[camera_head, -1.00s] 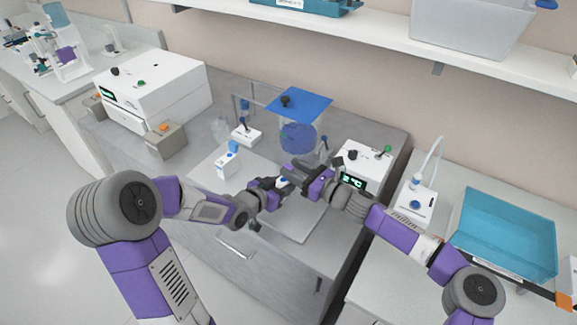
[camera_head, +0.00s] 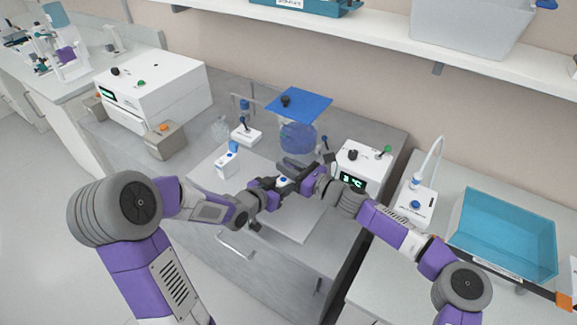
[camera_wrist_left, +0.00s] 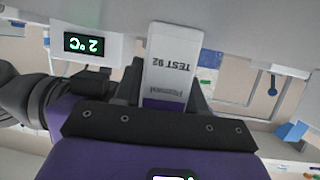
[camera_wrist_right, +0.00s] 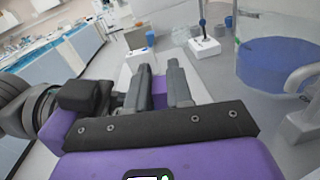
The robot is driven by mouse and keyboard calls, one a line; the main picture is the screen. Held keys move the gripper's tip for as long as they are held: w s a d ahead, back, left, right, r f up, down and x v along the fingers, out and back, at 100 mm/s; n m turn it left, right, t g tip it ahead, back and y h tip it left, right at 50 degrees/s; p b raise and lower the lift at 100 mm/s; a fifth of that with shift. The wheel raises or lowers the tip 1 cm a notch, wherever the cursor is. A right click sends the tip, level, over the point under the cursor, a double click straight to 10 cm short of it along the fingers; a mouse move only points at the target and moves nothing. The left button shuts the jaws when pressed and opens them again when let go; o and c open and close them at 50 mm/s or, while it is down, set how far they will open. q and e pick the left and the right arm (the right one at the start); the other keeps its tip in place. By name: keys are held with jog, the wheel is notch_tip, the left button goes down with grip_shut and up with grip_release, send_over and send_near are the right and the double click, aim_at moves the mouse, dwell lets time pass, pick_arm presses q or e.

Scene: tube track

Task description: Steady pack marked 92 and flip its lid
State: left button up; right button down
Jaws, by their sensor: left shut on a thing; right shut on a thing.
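The white pack marked TEST 92 (camera_wrist_left: 168,78) stands out in the left wrist view between my left fingers, its print upside down. My left gripper (camera_head: 279,184) is shut on this pack over the bench mat. In the head view only a small white and blue part of the pack (camera_head: 284,181) shows between the grippers. My right gripper (camera_head: 290,167) meets it from the right and is shut at its lid end.
A second white pack with a blue part (camera_head: 227,163) stands on the pale mat (camera_head: 300,227). Behind are a blue-lidded clear vessel (camera_head: 298,137) and a small switch box (camera_head: 245,136). A white display unit (camera_head: 362,165) stands close to my right gripper.

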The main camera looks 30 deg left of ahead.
jog(key=n, duration=0.2)
jog(key=s+n, duration=0.1)
jog(key=n, duration=0.2)
jog(key=shift+s+a+f+n, duration=0.1)
jog(key=shift+s+n, duration=0.2)
jog(key=shift+n, duration=0.8)
jog(key=shift+s+f+n, duration=0.1)
jog(key=shift+s+n, duration=0.15)
jog(key=shift+n, duration=0.85)
pick_arm(q)
jog(key=shift+f, duration=0.1)
pick_arm(e)
jog(key=c, duration=1)
grip_release()
jog(key=shift+c, duration=0.2)
jog(key=shift+s, duration=0.15)
jog(key=shift+s+a, duration=0.1)
